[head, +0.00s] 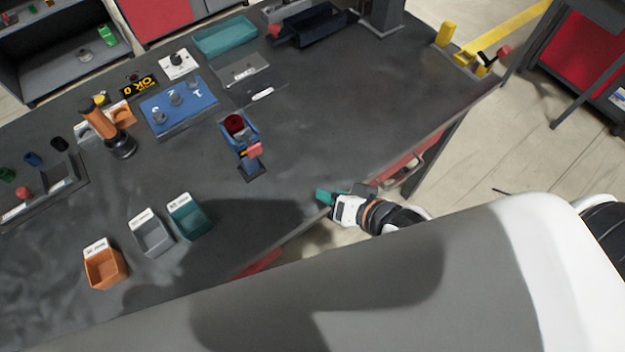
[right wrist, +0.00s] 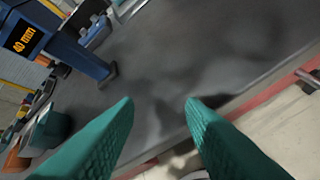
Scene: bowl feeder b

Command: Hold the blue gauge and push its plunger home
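The blue gauge (head: 246,158) stands on the dark table in the middle of the head view. It has a dark red round part on top and a pink-red piece on its near side. I cannot make out its plunger. A blue body (right wrist: 85,55) at the upper left of the right wrist view looks like the same gauge, beside a black display with yellow characters. My right gripper (head: 324,197) is at the table's near edge, right of and apart from the gauge. Its teal fingers (right wrist: 160,102) are open with nothing between them. My left gripper is not seen.
Orange (head: 105,268), grey (head: 152,238) and teal (head: 188,218) bins stand front left. The table right of the gauge is clear. A yellow fixture (head: 446,34) marks the far right corner.

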